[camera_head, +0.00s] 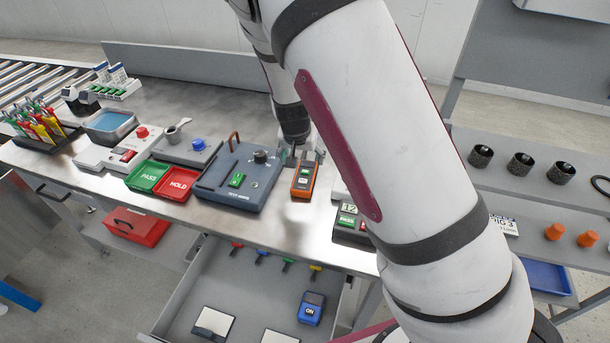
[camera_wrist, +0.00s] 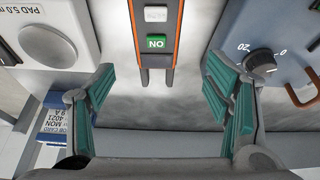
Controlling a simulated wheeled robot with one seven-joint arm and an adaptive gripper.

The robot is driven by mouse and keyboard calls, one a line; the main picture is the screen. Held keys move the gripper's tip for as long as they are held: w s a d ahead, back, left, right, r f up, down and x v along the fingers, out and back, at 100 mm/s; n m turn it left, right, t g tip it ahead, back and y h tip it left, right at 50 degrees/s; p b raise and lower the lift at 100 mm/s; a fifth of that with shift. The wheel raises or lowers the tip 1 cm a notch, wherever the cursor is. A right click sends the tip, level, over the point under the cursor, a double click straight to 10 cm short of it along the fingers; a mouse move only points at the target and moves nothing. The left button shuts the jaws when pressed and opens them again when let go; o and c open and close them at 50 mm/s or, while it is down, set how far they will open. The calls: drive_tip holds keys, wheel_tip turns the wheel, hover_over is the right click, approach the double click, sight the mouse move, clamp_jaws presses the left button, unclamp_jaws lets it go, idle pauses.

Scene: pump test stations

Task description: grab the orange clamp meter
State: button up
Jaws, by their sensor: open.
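The orange clamp meter (camera_head: 304,180) lies on the metal bench, just right of the blue-grey test box. In the wrist view the clamp meter (camera_wrist: 157,42) shows an orange edge, a dark face and a green label, at the top middle. My gripper (camera_wrist: 160,88) is open, with one green-padded finger on each side of the meter's line. The meter's near end lies between and a little beyond the fingertips, and no contact shows. In the head view my gripper (camera_head: 294,152) is small and partly hidden at the meter's far end.
The blue-grey test box (camera_head: 240,178) with a dial stands close on the meter's left. A pale device with a round knob (camera_wrist: 46,42) stands on its other side. Green PASS (camera_head: 147,177) and red HOLD trays lie further left. An open drawer (camera_head: 250,300) juts out below the bench.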

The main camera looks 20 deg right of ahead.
sight(306, 170)
drive_tip(key=x, duration=0.3)
drive_tip(key=shift+s+x, duration=0.15)
drive_tip(key=shift+x, duration=1.15)
drive_tip(key=shift+s+x, duration=0.2)
drive_tip(key=shift+x, duration=1.15)
drive_tip(key=shift+f, duration=0.1)
drive_tip(key=c, duration=1.4)
drive_tip(key=shift+c, duration=0.2)
